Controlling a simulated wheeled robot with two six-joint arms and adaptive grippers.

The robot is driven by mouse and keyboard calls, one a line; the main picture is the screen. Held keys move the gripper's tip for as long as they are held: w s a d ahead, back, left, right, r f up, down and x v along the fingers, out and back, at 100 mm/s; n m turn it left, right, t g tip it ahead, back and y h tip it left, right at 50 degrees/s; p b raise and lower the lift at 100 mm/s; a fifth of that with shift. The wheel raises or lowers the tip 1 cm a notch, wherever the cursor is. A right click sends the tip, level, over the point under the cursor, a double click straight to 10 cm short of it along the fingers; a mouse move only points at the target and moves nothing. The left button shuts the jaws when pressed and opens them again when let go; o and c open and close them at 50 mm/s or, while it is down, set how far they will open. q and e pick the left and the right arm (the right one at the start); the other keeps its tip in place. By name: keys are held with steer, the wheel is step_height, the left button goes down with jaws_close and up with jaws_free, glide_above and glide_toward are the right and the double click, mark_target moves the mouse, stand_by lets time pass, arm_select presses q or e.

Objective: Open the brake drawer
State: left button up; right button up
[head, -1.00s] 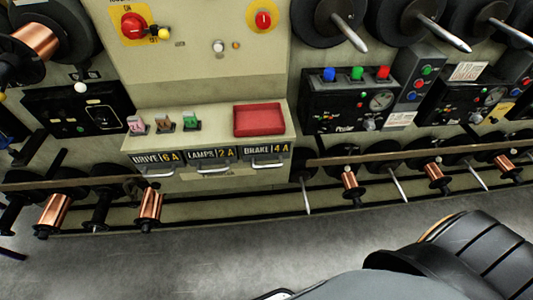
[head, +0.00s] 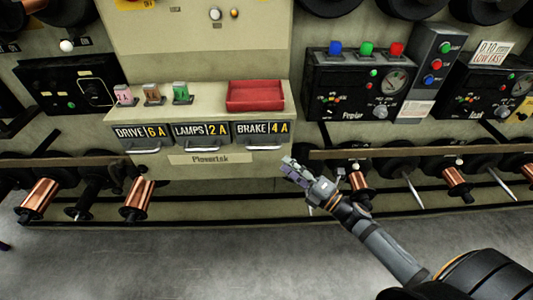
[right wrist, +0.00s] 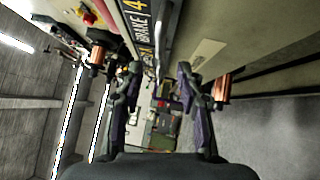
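The brake drawer (head: 262,131) is the rightmost of three shallow drawers, labelled BRAKE 4 A, with a pale bar handle (head: 264,148) below its label. Its front looks flush with its neighbours, so it appears closed. Its label (right wrist: 141,22) also shows sideways at the top of the right wrist view. My right gripper (head: 289,168) is just below and right of the handle in the head view, apart from it. In the right wrist view its two fingers (right wrist: 159,72) are spread with nothing between them. My left gripper is not in view.
The drive drawer (head: 147,134) and lamps drawer (head: 203,132) sit left of it. A red tray (head: 255,96) and several small coloured fuses stand on the ledge above. Copper spools (head: 137,200) and a rail (head: 430,151) flank the cabinet. The grey floor (head: 210,255) is clear.

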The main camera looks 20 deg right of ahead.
mark_target(264, 148)
steer(key=p+x, duration=0.2)
steer(key=x, duration=0.8)
steer(key=shift+w+a, duration=0.1)
steer(key=shift+w, duration=0.15)
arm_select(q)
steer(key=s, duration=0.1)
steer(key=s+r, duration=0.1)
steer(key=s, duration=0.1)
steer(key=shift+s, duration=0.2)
arm_select(e)
jaws_close()
